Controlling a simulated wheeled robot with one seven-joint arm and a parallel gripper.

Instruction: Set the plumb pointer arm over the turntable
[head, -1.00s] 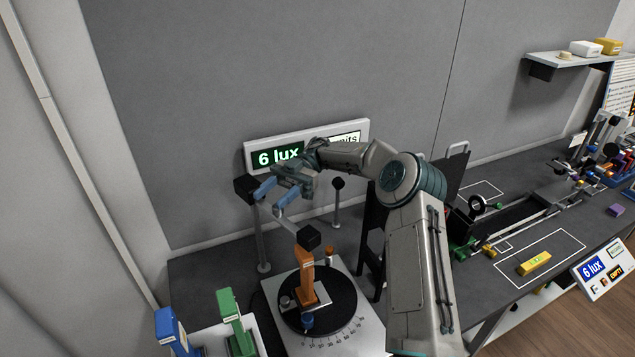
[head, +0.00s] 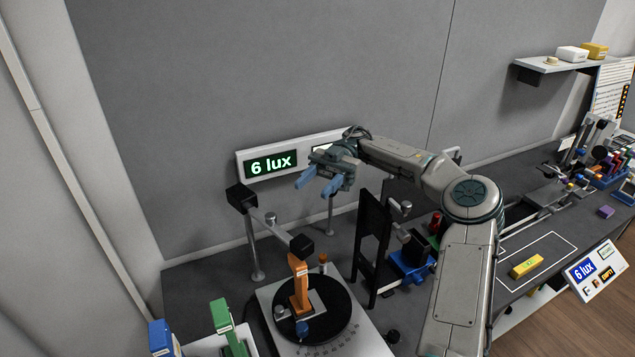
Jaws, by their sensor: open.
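The plumb pointer arm (head: 267,219) is a grey bar with a black block at each end, carried by a thin upright post. Its near black block (head: 301,245) appears above the far side of the turntable (head: 340,308), a black disc on a pale base with a degree scale. An orange holder (head: 300,285) stands upright on the disc. I cannot tell whether the block is over the disc's centre. My gripper (head: 317,185) is open and empty, with its blue fingers up and to the right of the pointer arm, apart from it.
A lit sign reading "6 lux" (head: 271,164) is behind the gripper. A black upright panel (head: 374,240) and a blue-based fixture (head: 408,264) stand right of the turntable. Green (head: 228,325) and blue (head: 163,338) holders stand at the lower left.

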